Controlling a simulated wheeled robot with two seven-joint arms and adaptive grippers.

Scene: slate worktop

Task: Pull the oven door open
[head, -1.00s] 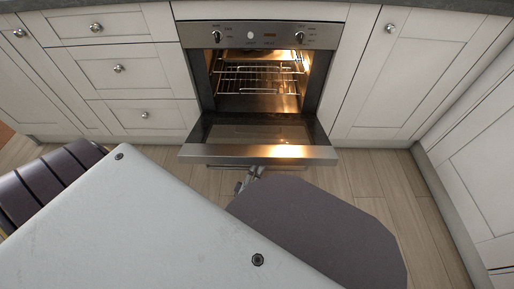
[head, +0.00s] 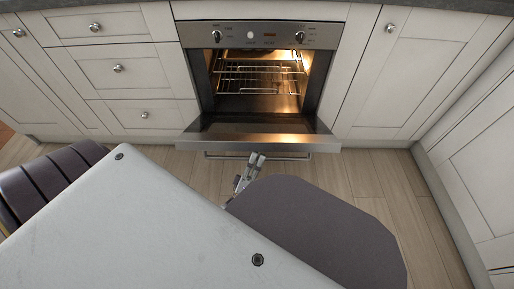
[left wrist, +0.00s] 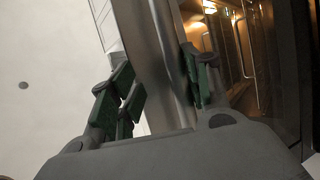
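The oven door (head: 306,143) is hinged partly down, its dark glass inner face tilted up, with the lit cavity showing behind it. A thin handle bar (head: 222,156) shows below the door's front edge. My left gripper (head: 257,157) is at the middle of this edge, near the handle; whether it touches is unclear. In the left wrist view, the fingers of my left gripper (left wrist: 158,72) stand apart, on either side of a steel part of the door (left wrist: 152,55). The gripper looks open, with no clear grip. My right gripper is not in view.
Wire racks (head: 258,72) sit inside the oven under a control panel (head: 262,35). White drawers (head: 130,70) stand left and a white cupboard (head: 412,70) right. Wooden floor (head: 385,190) in front of the oven is free on the right.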

